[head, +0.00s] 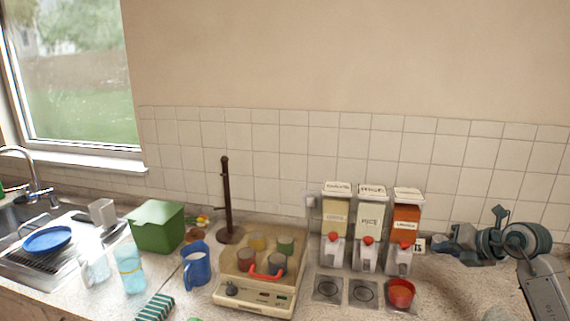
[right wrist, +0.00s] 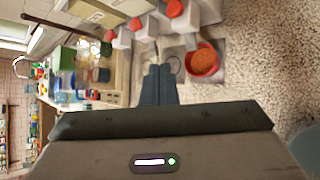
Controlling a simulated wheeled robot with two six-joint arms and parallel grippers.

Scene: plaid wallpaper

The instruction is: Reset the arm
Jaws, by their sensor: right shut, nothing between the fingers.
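My right gripper (head: 438,246) is at the right of the head view, its arm coming in from the right edge. Its dark fingers point left toward the dispensers and are above the counter. In the right wrist view the fingers (right wrist: 160,70) are together and hold nothing. A red bowl (head: 401,304) with orange contents stands under the rightmost dispenser. The bowl also shows in the right wrist view (right wrist: 214,67), just right of the fingertips. My left gripper is not in view.
Three dispensers (head: 368,222) stand against the tiled wall. Left of them are a cream appliance (head: 254,302) holding several cups, a blue mug (head: 196,268), a green box (head: 157,229), a dark stand (head: 227,195) and a sink (head: 12,215). The counter (head: 450,295) right of the bowl is mostly clear.

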